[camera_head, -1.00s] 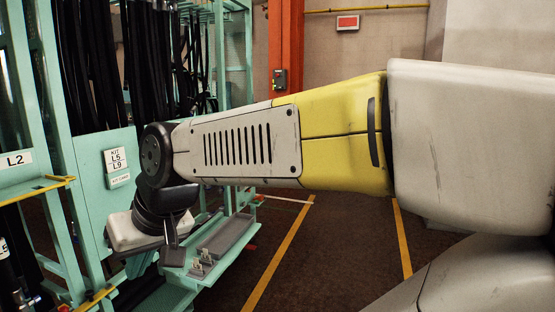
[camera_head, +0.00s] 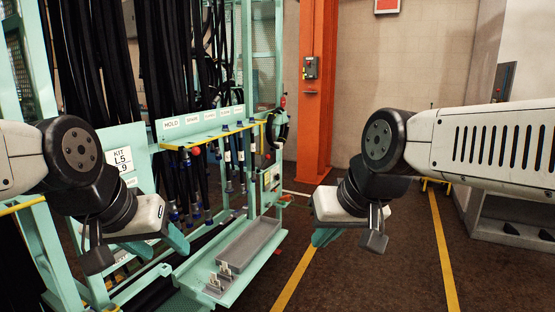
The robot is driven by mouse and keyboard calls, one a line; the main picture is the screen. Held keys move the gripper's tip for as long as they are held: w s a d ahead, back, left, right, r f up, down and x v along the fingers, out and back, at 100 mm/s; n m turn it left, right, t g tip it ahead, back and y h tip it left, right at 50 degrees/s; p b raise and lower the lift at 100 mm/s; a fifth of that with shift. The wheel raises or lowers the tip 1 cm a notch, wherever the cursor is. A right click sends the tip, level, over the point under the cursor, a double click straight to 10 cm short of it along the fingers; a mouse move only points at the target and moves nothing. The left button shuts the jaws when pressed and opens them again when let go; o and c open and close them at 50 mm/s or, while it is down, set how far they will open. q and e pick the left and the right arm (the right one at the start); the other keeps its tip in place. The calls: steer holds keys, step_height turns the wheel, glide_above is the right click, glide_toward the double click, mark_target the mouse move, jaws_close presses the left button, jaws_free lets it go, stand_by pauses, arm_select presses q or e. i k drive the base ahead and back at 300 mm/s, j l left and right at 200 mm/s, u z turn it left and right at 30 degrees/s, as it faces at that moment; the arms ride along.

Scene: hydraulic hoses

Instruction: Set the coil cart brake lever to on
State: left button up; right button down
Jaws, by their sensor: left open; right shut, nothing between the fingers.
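I cannot pick out a coil cart or its brake lever for certain in this view. My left gripper (camera_head: 160,245) comes in at the left with its teal fingers apart and pointing down. It hangs in front of the teal rack with the "KIT L5 L9" sign (camera_head: 119,160), and nothing shows between its fingers. My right gripper (camera_head: 325,238) is in the middle right, above the dark floor, with its fingers shut and empty. It is apart from the rack. The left arm hides part of the rack's lower left.
Black hoses (camera_head: 170,60) hang in the teal rack. A shelf marked "HOLD" (camera_head: 171,124) has a yellow edge. A low ledge carries a grey tray (camera_head: 248,245). An orange post (camera_head: 319,90) stands behind. Floor with yellow lines (camera_head: 440,240) is open at the right.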

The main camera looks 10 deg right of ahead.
mark_target(268, 157)
steer(key=i+l, duration=0.2)
steer(key=i, duration=0.15)
steer(key=i+l+z, duration=0.1)
steer(key=i, duration=0.25)
steer(key=i+l+z, duration=0.1)
steer(key=i+l, duration=0.75)
steer(key=i+l+z, duration=0.15)
steer(key=i+l, duration=0.7)
steer(key=i+j, duration=0.3)
